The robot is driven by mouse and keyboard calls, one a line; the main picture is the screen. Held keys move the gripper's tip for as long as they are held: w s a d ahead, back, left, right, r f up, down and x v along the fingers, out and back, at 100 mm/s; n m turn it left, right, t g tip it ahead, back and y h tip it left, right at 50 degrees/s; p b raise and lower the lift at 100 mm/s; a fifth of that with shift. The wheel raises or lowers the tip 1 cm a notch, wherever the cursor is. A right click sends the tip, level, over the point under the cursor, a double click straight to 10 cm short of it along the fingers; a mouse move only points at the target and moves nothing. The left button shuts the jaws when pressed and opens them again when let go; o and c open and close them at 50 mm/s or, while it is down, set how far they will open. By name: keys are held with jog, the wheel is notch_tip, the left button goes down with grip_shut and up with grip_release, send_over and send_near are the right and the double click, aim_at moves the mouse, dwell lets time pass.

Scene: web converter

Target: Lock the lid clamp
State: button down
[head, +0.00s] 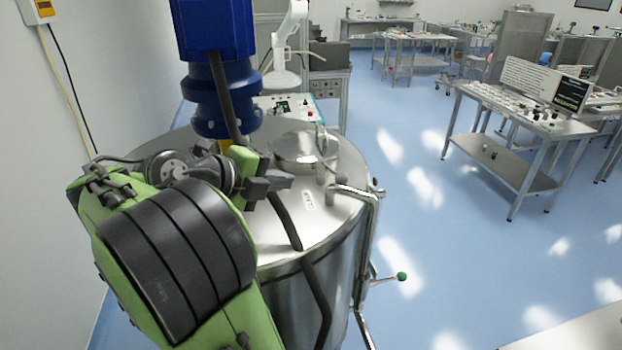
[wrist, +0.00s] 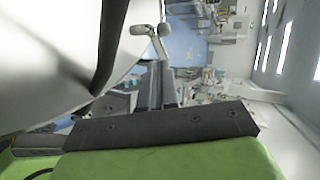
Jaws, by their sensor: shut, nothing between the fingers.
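A round steel hatch lid (head: 294,147) sits on top of the large steel tank (head: 330,210). Upright metal fittings, apparently the lid clamp (head: 323,146), stand at the lid's right side; whether it is locked cannot be told. My gripper (head: 290,182) is shut and empty above the tank top, in front of the lid and apart from it, its tips pointing right. In the wrist view, my gripper's fingers (wrist: 156,66) are together. A pale bar with a rounded end (wrist: 148,29) lies past the tips; I cannot tell which fitting it is.
A blue motor column (head: 217,80) rises from the tank just behind my arm. A bent steel pipe (head: 372,240) runs down the tank's right side near a green-knobbed lever (head: 401,276).

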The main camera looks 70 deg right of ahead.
aim_at(338, 178)
jog(key=x, duration=0.9)
jog(key=r+x, duration=0.1)
jog(key=x, duration=0.4)
jog(key=shift+d, duration=0.15)
jog(key=shift+f, duration=0.1)
